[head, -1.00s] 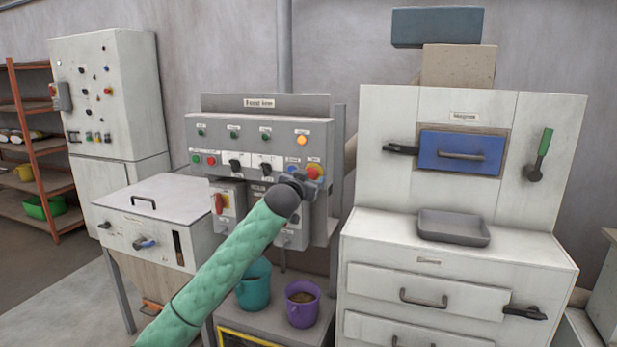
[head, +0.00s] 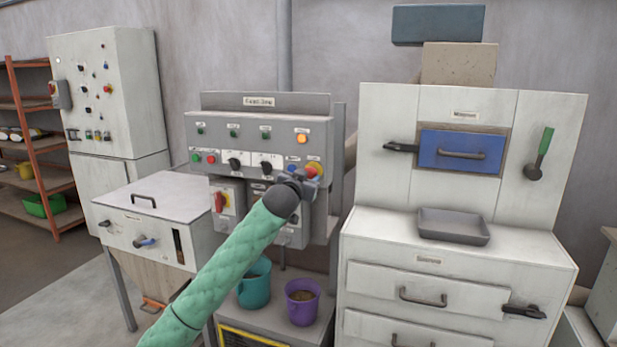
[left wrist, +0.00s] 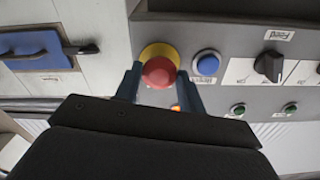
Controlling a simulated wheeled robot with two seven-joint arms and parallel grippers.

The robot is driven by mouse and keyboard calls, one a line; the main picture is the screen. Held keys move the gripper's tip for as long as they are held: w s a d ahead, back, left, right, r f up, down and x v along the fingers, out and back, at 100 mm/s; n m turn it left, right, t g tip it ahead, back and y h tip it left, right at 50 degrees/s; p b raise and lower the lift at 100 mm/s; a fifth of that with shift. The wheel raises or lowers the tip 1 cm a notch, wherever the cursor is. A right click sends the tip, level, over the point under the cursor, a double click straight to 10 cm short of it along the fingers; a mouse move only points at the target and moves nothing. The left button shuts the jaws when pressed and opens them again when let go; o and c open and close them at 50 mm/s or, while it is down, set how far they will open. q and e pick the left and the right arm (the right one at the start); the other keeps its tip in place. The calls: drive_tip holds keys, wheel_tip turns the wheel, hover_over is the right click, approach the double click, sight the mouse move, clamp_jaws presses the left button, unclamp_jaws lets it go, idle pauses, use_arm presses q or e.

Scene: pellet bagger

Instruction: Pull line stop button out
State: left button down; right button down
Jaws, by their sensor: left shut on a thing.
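The line stop button is a red mushroom head on a yellow round base (head: 317,167), at the lower right of the grey control panel (head: 225,128). In the left wrist view the red head (left wrist: 158,72) sits between the two fingers, with the yellow base behind it. My left gripper (head: 309,175) is at the button, shut on the red head, and its fingers (left wrist: 158,88) lie on either side. Whether the button is in or out cannot be told. My right gripper is in neither view.
A blue button (left wrist: 207,64) and a black knob (left wrist: 269,66) are close beside the stop button. A lit orange lamp (head: 302,138) is above it. Teal (head: 254,288) and purple (head: 302,306) buckets stand below. A white cabinet (head: 400,240) with a grey tray (head: 453,228) is at the right.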

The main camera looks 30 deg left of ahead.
use_arm(q)
drive_tip(key=shift+d+f, duration=0.1)
drive_tip(key=shift+f, duration=0.05)
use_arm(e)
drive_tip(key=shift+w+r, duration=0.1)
use_arm(q)
drive_tip(key=c, duration=1)
unclamp_jaws()
drive_tip(key=shift+o, duration=0.8)
drive_tip(key=shift+s, duration=0.15)
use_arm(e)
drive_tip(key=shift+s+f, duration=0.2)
use_arm(q)
drive_tip(key=shift+s, duration=0.2)
drive_tip(key=b+v, duration=0.1)
drive_tip(key=v, duration=0.6)
drive_tip(key=shift+s+b, duration=0.2)
drive_tip(key=shift+b, duration=0.15)
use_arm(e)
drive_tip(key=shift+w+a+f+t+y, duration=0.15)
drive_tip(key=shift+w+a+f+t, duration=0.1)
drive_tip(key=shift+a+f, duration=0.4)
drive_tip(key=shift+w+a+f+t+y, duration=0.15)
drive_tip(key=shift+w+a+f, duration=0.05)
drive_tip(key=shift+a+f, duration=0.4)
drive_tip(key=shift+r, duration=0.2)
